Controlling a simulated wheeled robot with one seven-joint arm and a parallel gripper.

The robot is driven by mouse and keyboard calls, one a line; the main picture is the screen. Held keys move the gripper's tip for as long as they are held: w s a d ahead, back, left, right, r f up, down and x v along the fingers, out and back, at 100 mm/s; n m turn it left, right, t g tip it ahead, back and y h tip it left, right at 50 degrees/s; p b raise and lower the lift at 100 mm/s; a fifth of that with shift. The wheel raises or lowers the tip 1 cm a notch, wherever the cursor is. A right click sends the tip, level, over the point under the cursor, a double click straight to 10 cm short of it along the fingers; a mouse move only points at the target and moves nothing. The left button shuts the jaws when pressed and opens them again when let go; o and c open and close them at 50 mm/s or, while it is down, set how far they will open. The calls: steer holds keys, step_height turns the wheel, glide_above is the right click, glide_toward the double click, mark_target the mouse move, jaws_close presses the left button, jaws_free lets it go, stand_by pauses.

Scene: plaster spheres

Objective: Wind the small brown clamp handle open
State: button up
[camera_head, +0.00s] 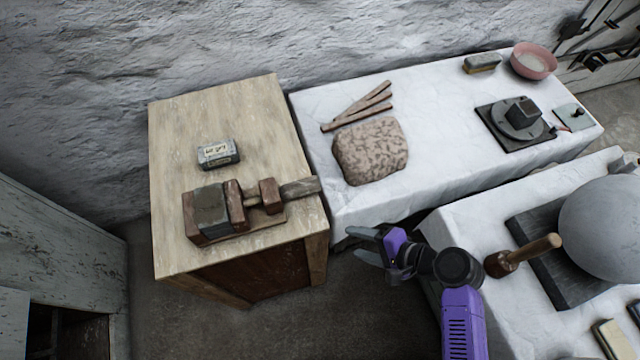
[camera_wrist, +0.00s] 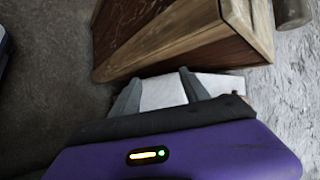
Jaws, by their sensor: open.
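A brown wooden clamp (camera_head: 236,205) sits on the wooden table and has a grey block (camera_head: 210,207) between its jaws. Its short grey-brown handle (camera_head: 300,187) points right, over the table's right edge. My gripper (camera_head: 357,244) is open and empty, to the right of the wooden table and lower right of the handle, well apart from it. In the wrist view, both fingers (camera_wrist: 160,88) stand apart with nothing between them. A blunt brownish end at the top right of that view may be the handle; I cannot tell.
The wooden table (camera_head: 175,130) also carries a small labelled box (camera_head: 218,153). A white bench (camera_head: 430,125) beside it holds a mottled lump (camera_head: 370,150) and wooden sticks (camera_head: 360,105). A mallet (camera_head: 520,256) and a big sphere (camera_head: 610,225) are at right.

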steer(key=w+a+r+g+y, duration=0.2)
steer(key=w+a+r+y, duration=0.1)
steer(key=w+r, duration=0.2)
steer(key=n+g+y, duration=0.1)
steer(key=g+y, duration=0.2)
steer(key=g, duration=0.1)
glide_toward(305, 187)
step_height(305, 187, down, 3)
steer(key=a, duration=0.2)
steer(key=x, duration=0.5)
steer(key=b+x, duration=0.1)
steer(key=x, duration=0.1)
steer(key=shift+w+a+r, duration=0.3)
steer(key=shift+w+a, duration=0.05)
steer(key=shift+a, duration=0.05)
steer(key=shift+c, duration=0.4)
jaws_close()
